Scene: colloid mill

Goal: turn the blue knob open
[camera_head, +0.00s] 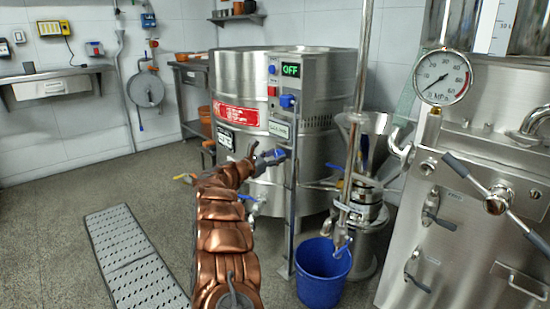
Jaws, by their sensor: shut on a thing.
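A blue knob (273,156) shows at the end of my copper-coloured arm, in front of the steel tank's lower front. My gripper (263,158) reaches it from the left and is shut on it. The fingers are small and dark here and cover part of the knob. How far the knob is turned cannot be told. Another blue fitting (288,102) sits higher up on the control box, apart from my gripper.
The steel tank (330,75) has a control box (283,85) reading OFF. A blue bucket (322,275) stands below, beside a thin vertical pipe (290,220). A steel machine with a gauge (442,78) fills the right. A floor grate (130,255) lies left on open floor.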

